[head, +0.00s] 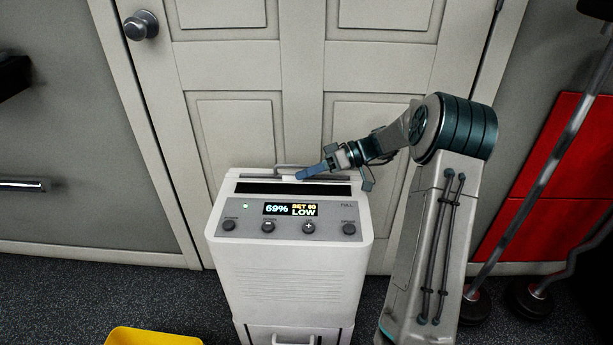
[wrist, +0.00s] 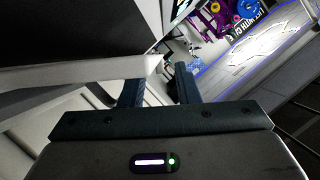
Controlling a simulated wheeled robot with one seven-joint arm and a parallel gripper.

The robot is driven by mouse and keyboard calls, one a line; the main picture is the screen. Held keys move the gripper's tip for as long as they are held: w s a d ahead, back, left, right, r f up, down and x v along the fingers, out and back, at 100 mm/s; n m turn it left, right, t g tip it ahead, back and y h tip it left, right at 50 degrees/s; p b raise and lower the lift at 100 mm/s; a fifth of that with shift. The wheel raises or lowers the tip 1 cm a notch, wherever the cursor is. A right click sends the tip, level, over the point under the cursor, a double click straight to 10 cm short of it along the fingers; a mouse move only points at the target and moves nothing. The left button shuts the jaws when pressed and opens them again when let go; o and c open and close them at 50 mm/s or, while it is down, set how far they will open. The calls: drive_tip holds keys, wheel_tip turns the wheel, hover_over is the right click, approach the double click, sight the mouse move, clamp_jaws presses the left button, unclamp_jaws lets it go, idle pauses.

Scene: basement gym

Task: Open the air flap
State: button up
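The white dehumidifier (head: 290,275) stands upright in front of the door, with a lit display reading 69%, SET 60, LOW. A long dark slot (head: 270,188) runs across its top, with a thin pale flap strip (head: 335,179) along the slot's back edge. How far the flap stands open is hard to tell. My gripper (head: 300,177) reaches in from the right, low over this strip. In the wrist view my gripper (wrist: 156,82) has its two fingers apart. A white edge (wrist: 90,72) beside a dark surface ends near the fingertips; whether they touch it is unclear.
A panelled door (head: 240,100) with a round knob (head: 141,25) is close behind the dehumidifier. A yellow object (head: 150,337) lies on the floor at front left. Red panels (head: 555,170) and metal bars stand at right. Dark floor is free at left.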

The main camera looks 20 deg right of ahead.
drive_tip(key=shift+a, duration=0.1)
clamp_jaws()
drive_tip(key=shift+w+r+m+p, duration=0.3)
drive_tip(key=shift+m+p, duration=0.2)
drive_tip(key=shift+p, duration=0.75)
drive_tip(key=shift+w+d+f+m+g+y+p, duration=0.15)
drive_tip(key=shift+w+d+m+g+y+p, duration=0.15)
drive_tip(key=shift+m+g+y+p, duration=0.3)
unclamp_jaws()
